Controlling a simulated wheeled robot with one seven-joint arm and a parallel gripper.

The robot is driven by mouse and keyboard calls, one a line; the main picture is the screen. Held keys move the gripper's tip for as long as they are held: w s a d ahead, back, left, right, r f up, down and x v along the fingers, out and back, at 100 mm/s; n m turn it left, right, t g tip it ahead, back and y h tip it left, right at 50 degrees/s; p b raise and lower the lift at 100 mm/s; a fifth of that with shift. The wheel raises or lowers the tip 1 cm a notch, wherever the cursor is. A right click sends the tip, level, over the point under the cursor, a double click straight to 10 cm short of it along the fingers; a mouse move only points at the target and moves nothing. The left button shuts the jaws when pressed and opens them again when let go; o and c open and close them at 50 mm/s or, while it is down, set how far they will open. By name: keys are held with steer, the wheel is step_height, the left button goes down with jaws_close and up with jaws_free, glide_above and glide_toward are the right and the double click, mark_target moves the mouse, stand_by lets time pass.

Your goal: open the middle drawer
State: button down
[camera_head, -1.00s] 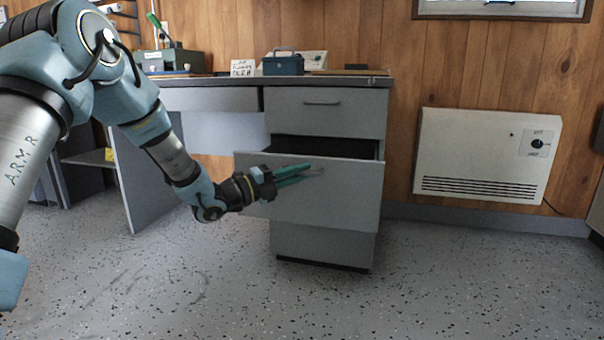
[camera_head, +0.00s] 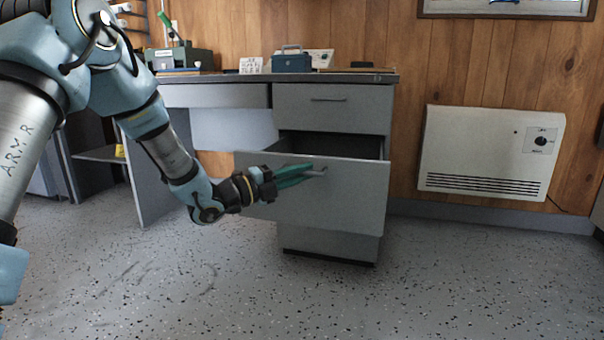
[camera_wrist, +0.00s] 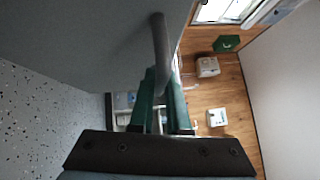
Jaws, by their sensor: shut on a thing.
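The middle drawer (camera_head: 345,199) of the grey desk pedestal is pulled well out, and a dark gap into it shows above its front. Its bar handle (camera_head: 318,172) is on the upper part of the front. My gripper (camera_head: 306,174) has its green fingers shut on this handle. In the wrist view the fingers (camera_wrist: 161,92) reach up to the grey handle (camera_wrist: 160,48), which stands out from the drawer front (camera_wrist: 90,38). The top drawer (camera_head: 333,107) and the bottom drawer (camera_head: 330,242) are closed. The inside of the middle drawer is mostly hidden.
The desk top (camera_head: 350,77) carries a blue box (camera_head: 292,62), a small handwritten sign (camera_head: 251,65) and a green machine (camera_head: 180,57). A white heater (camera_head: 490,152) hangs on the wood wall at right. The speckled floor (camera_head: 400,290) in front is clear.

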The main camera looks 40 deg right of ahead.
steer(key=c, duration=0.9)
jaws_free()
steer(key=p+v, duration=0.3)
steer(key=v, duration=0.8)
